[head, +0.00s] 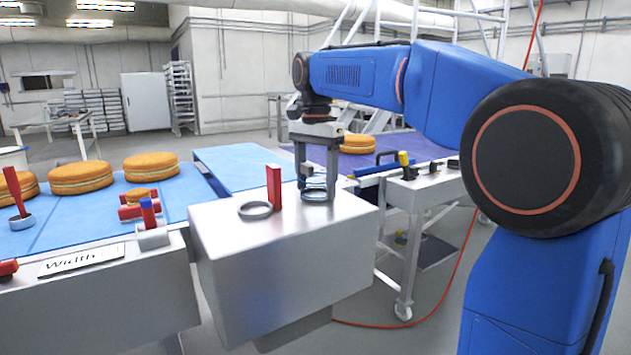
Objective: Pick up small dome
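My gripper (317,186) points straight down over the right part of the metal block top. Its two fingers stand apart, low around a small grey metal piece (316,195) that looks round or ring-like. The fingers partly hide this piece, so I cannot tell whether it is the small dome or whether they touch it. Left of it, a dark metal ring (255,211) lies flat on the block, beside an upright red bar (274,187). No other clear dome shape shows.
The metal block (290,265) has a bare front. A red-handled tool (15,195) stands far left. A wheeled table (437,185) with fittings is at right.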

